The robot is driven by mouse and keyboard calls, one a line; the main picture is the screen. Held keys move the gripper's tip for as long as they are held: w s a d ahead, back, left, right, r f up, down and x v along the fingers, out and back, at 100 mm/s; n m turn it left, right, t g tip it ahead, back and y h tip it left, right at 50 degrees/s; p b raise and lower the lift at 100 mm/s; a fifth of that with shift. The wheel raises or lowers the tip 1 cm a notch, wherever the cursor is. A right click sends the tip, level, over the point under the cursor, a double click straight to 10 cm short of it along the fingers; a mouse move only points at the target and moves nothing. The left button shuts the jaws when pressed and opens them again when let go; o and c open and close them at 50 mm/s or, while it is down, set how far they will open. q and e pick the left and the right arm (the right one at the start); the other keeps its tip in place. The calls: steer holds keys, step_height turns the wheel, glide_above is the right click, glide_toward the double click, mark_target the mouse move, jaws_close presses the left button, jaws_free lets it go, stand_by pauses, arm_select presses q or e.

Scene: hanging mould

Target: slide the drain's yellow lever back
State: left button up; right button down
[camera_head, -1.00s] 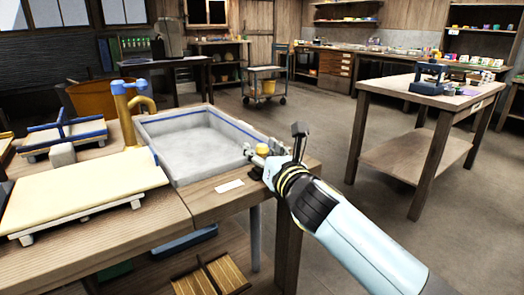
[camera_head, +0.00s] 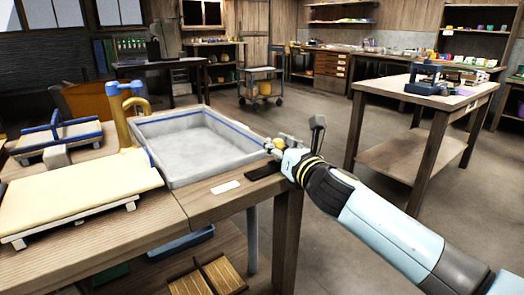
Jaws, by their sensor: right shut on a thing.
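The drain's yellow lever (camera_head: 279,143) shows only as a small patch at the right rim of the grey basin, mostly hidden by my right gripper (camera_head: 274,148). My right gripper is shut on the lever, its arm reaching in from the lower right. A dark slotted plate (camera_head: 263,171) lies on the wooden bench top just in front of the gripper. The grey basin (camera_head: 165,170) has a blue line inside its wall and looks empty. My left gripper is out of view.
A yellow standpipe with a blue top (camera_head: 124,110) stands left of the basin. A mould with a cream sheet (camera_head: 75,200) lies on the bench (camera_head: 205,207). A white label (camera_head: 226,187) lies near the dark plate. A wooden table (camera_head: 430,93) stands at right, with open floor between.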

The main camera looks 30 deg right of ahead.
steer(key=shift+d+f, duration=0.15)
steer(key=shift+d, duration=0.2)
steer(key=c, duration=1)
jaws_free()
steer(key=shift+s+d, duration=0.2)
steer(key=shift+a, duration=0.1)
steer(key=s, duration=0.4)
steer(key=s+a, duration=0.1)
steer(key=s, duration=0.6)
steer(key=shift+s+a, duration=0.2)
steer(key=shift+s, duration=0.2)
